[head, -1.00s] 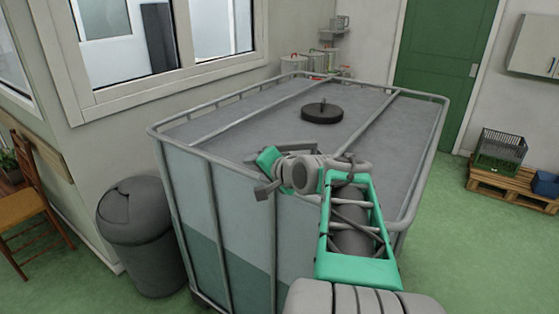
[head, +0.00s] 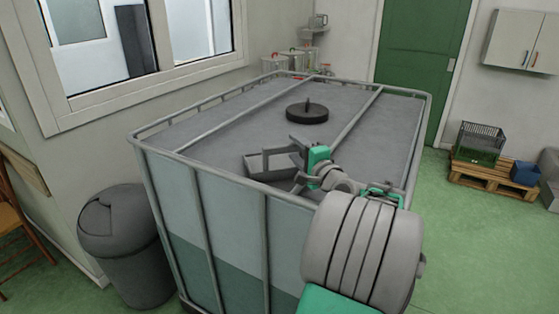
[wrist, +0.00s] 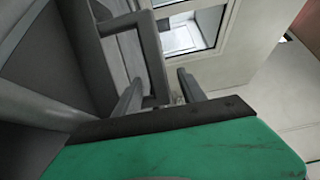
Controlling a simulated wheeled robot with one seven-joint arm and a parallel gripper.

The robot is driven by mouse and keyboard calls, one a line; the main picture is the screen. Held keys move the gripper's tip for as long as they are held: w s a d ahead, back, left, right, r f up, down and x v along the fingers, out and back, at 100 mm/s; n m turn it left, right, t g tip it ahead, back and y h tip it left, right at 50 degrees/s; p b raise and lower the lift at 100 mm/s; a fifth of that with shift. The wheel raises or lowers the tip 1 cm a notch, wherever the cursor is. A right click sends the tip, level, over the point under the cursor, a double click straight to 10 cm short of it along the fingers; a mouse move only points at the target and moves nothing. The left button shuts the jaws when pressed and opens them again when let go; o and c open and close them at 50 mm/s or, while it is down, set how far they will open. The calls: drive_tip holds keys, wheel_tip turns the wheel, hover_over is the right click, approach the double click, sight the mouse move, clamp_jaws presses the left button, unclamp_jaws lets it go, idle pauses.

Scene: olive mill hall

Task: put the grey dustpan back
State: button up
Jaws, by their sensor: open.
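The grey dustpan (head: 279,164) lies on top of the big caged tank (head: 230,140), by its near rim. In the wrist view, a grey bar of the dustpan (wrist: 151,55) passes between my two fingers. My gripper (head: 297,166) is open at the right side of the dustpan, with a finger to either side; it also shows in the wrist view (wrist: 160,92). The fingers do not look closed on the bar. Whether either finger touches it I cannot tell.
A black round lid (head: 307,112) sits on the tank top behind the dustpan. A grey bin (head: 125,245) stands left of the tank. Several canisters (head: 285,65) stand behind it. A pallet (head: 490,180) with crates is at the right, with open green floor before it.

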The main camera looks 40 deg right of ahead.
drive_tip(key=x, duration=0.3)
drive_tip(key=shift+w+d+p, duration=0.1)
drive_tip(key=shift+w+p, duration=0.15)
drive_tip(key=shift+p, duration=0.1)
drive_tip(key=shift+s, duration=0.1)
clamp_jaws()
idle(0.9)
